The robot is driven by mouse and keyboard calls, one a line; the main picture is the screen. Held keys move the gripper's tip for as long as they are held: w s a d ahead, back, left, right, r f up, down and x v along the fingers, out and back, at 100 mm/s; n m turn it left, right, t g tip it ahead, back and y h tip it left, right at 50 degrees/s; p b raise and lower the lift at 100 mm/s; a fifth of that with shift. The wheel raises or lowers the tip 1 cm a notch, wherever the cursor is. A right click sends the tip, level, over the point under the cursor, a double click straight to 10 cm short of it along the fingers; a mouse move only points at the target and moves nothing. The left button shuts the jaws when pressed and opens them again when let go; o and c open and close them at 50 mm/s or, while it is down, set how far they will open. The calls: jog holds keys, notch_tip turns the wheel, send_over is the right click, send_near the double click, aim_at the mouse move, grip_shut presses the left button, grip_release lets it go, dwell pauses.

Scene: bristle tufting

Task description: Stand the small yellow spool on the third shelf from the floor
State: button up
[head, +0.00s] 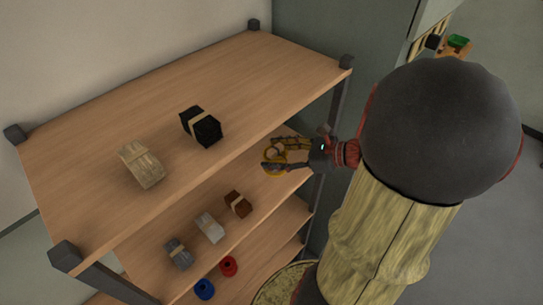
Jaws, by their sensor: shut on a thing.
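My gripper (275,155) is shut on the small yellow spool (270,161). Its fingers cover part of the spool. The gripper reaches in from the right, at the right end of the shelf unit, and shows in front of the board below the top one. I cannot tell whether the spool touches that board or is held above it. The wooden shelf unit (250,75) has a top board and several lower boards, partly hidden under it. The lowest part is out of view, so I cannot count the shelves from the floor.
A black bundle (204,129) and a pale bundle (143,165) lie on the top board. Brown (238,203), white (210,228) and grey (178,254) bundles lie below. Red (228,266) and blue (204,289) spools are lower still. Dark posts stand at the corners.

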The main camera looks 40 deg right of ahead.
jog(key=w+d+f, duration=0.2)
jog(key=f, duration=0.1)
jog(key=w+d+f, duration=0.2)
jog(key=d, duration=0.1)
jog(key=w+d+f, duration=0.3)
jog(key=shift+d+f+p, duration=0.1)
jog(key=shift+f+p, duration=0.25)
jog(key=shift+f, duration=1.4)
jog(key=shift+f, duration=0.25)
jog(key=o, duration=1.2)
jog(key=shift+r, duration=0.1)
